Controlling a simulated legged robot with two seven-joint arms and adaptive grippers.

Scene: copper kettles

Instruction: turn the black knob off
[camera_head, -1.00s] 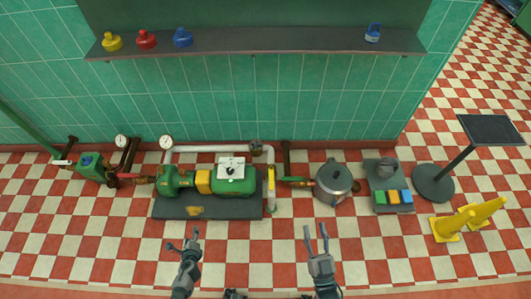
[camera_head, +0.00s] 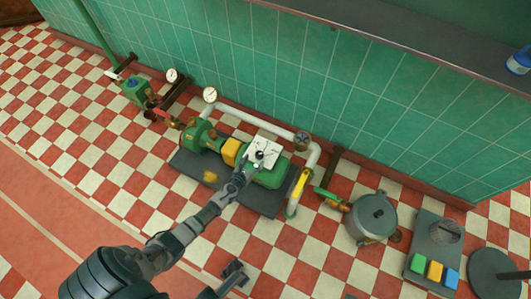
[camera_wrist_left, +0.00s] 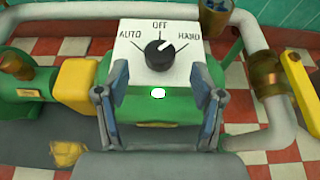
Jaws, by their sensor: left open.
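The black knob (camera_wrist_left: 159,54) is on the white face of a switch box (camera_wrist_left: 185,38) marked AUTO, OFF and HAND. Its white mark points up and right, toward the HAND side. The box sits on the green pump motor (camera_head: 270,176); the knob also shows small in the head view (camera_head: 259,155). My left gripper (camera_head: 248,170) is at the front of the box. In the left wrist view its open fingers (camera_wrist_left: 158,97) stand wide apart, below and either side of the knob, with nothing between them. My right gripper (camera_head: 235,273) is low in the head view, its jaws unclear.
White piping (camera_head: 255,117) runs behind the pump, and a yellow lever (camera_head: 299,188) stands right of it. A grey pot (camera_head: 373,217) and a tray (camera_head: 445,236) with coloured blocks are farther right. A shelf (camera_head: 400,28) juts from the tiled wall.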

